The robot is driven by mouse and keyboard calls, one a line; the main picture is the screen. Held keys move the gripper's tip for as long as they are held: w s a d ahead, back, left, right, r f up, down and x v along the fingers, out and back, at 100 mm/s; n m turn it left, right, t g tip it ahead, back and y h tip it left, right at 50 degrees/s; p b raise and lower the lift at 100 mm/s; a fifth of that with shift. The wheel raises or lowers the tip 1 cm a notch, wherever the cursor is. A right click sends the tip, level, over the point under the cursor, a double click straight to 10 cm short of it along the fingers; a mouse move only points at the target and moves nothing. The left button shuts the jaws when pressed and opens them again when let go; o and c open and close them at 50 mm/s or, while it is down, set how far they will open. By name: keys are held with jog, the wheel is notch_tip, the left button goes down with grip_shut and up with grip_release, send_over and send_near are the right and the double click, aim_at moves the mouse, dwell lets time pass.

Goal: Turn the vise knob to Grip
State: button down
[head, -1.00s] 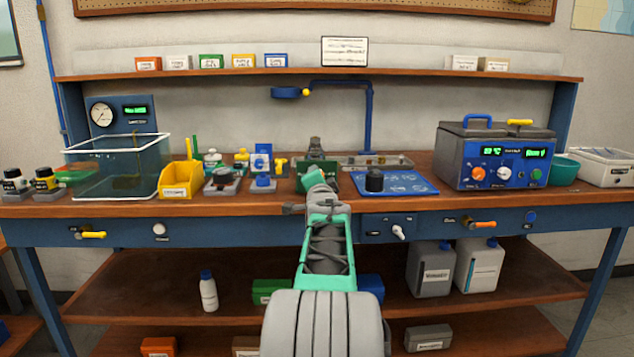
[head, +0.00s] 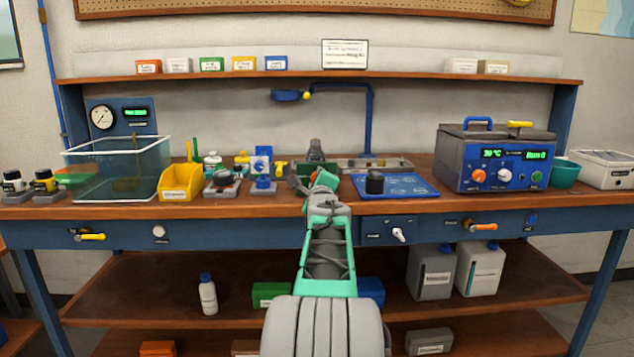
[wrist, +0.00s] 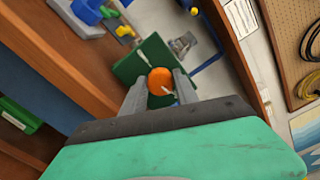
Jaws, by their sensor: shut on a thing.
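The vise is a green block (wrist: 140,62) with a grey metal part on top, and an orange round knob (wrist: 160,79) on its face. In the wrist view my gripper (wrist: 161,84) has one finger on each side of the knob and is shut on it. A small pale pointer shows at the knob's lower right edge; its label cannot be read. In the head view the vise (head: 314,169) stands on the bench behind my wrist, which hides the knob and the fingertips.
A blue-and-white device (head: 262,165) and a yellow bin (head: 181,180) stand left of the vise. A blue mat (head: 405,188) with a black knob lies to the right. The blue bench front (head: 270,228) runs below my arm.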

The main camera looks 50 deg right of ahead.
jog(key=shift+m, duration=0.8)
jog(key=c, duration=0.9)
grip_release()
jog(key=shift+c, duration=0.2)
jog(key=v, duration=0.7)
jog(key=shift+s+a+p, duration=0.25)
jog(key=shift+s+p, duration=0.05)
jog(key=shift+p, duration=0.15)
